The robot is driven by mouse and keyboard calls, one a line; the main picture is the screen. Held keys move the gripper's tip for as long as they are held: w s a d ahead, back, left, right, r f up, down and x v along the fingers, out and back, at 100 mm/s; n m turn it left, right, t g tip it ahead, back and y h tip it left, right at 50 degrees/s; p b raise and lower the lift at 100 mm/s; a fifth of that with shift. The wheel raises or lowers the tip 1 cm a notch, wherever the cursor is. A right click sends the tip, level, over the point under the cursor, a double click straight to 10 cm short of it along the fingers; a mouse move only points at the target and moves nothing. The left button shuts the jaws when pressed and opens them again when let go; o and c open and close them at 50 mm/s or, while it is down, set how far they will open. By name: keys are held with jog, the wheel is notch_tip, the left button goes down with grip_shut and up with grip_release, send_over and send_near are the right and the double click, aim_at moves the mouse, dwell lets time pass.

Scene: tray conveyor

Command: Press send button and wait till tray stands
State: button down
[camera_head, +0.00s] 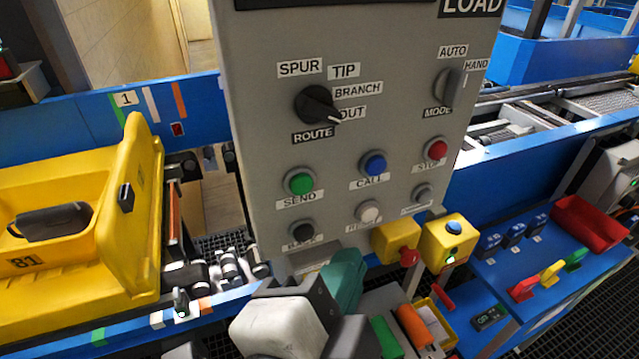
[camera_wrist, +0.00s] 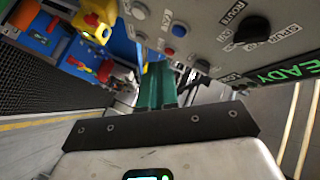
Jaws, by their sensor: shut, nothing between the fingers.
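The green SEND button (camera_head: 299,181) is on the left of the grey control panel (camera_head: 262,110), below the ROUTE knob (camera_head: 318,104). I cannot pick it out in the wrist view. A yellow tray (camera_head: 120,262) marked 81 is on the conveyor at the left, with a dark object (camera_head: 50,222) in it. My gripper (camera_head: 345,266) is below the panel's lower edge, lower and to the right of the SEND button and apart from it. Its teal fingers are shut together and empty; they also show in the wrist view (camera_wrist: 158,76).
Blue CALL (camera_head: 375,165) and red STOP (camera_head: 436,150) buttons sit right of SEND. Yellow boxes (camera_head: 447,240) stand under the panel. A red bin (camera_head: 590,222) is on the blue bench at right. A green READY display (camera_wrist: 285,70) shows in the wrist view.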

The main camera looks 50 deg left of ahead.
aim_at(301, 185)
jog(key=w+a, duration=0.3)
jog(key=a, duration=0.5)
jog(key=shift+w+b, duration=0.2)
jog(key=shift+b, duration=0.1)
jog(key=shift+a, duration=0.2)
dwell(1.9)
jog(key=shift+w+a+b, duration=0.15)
jog(key=shift+a+b, duration=0.15)
jog(key=shift+w+a, duration=0.2)
jog(key=shift+a, duration=0.3)
dwell(0.8)
jog(key=shift+s+d, duration=0.1)
jog(key=shift+d, duration=0.1)
jog(key=shift+s+d+b, duration=0.25)
jog(key=shift+d+b, duration=0.05)
jog(key=shift+d, duration=0.4)
